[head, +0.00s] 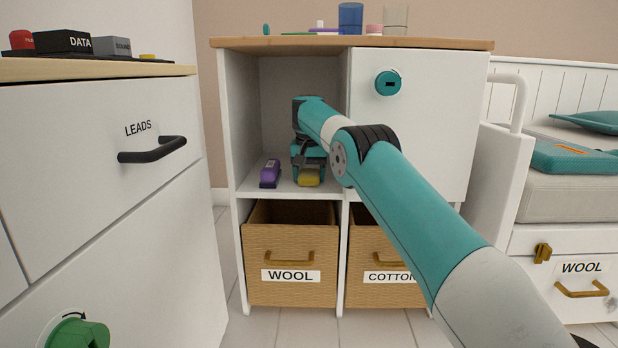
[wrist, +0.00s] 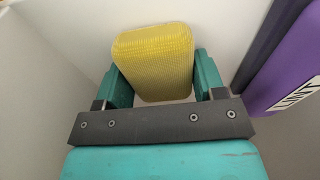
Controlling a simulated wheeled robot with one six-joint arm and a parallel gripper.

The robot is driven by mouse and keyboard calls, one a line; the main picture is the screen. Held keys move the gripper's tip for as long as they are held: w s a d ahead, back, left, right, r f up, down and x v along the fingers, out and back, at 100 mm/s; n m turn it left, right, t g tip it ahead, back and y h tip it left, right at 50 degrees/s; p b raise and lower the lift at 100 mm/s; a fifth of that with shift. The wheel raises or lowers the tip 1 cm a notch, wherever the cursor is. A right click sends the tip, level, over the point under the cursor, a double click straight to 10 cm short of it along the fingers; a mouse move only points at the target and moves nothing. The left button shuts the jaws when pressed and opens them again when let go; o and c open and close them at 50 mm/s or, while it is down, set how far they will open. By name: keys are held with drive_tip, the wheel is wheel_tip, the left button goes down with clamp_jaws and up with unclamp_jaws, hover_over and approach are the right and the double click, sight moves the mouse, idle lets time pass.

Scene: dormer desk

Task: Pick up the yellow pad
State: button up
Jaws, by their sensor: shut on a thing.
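The yellow pad (head: 309,177) is in the open cubby of the white cabinet, near the shelf's front edge. In the wrist view the pad (wrist: 153,62) is a ribbed yellow block with rounded corners, between my two teal fingers. My gripper (wrist: 160,85) is shut on the pad, one finger at each side. In the head view my gripper (head: 309,168) reaches into the cubby above the pad, and my arm hides part of the opening. I cannot tell whether the pad touches the shelf.
A purple lint item (head: 270,173) stands close to the left of the pad; it also shows in the wrist view (wrist: 290,65). The cubby's left wall (head: 240,120) and a white door (head: 415,130) flank the space. Wicker drawers (head: 291,240) sit below.

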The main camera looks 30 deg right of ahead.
sight(309, 173)
wheel_tip(309, 173, up, 4)
drive_tip(key=p, duration=0.4)
drive_tip(key=shift+r, duration=0.2)
drive_tip(key=shift+s+a+f+b, duration=0.25)
drive_tip(key=shift+f+b, duration=0.25)
drive_tip(key=shift+b, duration=0.45)
drive_tip(key=shift+s+a+b, duration=0.25)
drive_tip(key=shift+s+b, duration=0.25)
drive_tip(key=shift+b, duration=0.55)
drive_tip(key=s+b, duration=0.1)
drive_tip(key=s+a+b, duration=0.1)
drive_tip(key=s+b, duration=0.1)
drive_tip(key=s+a+b, duration=0.1)
drive_tip(key=shift+s+a+r+b, duration=0.1)
drive_tip(key=shift+s+a+b, duration=0.05)
drive_tip(key=shift+b, duration=0.2)
drive_tip(key=s+a+p, duration=0.4)
drive_tip(key=s+a, duration=0.1)
drive_tip(key=s, duration=0.5)
drive_tip(key=shift+a+r, duration=0.15)
drive_tip(key=shift+a, duration=0.2)
drive_tip(key=shift+w, duration=0.1)
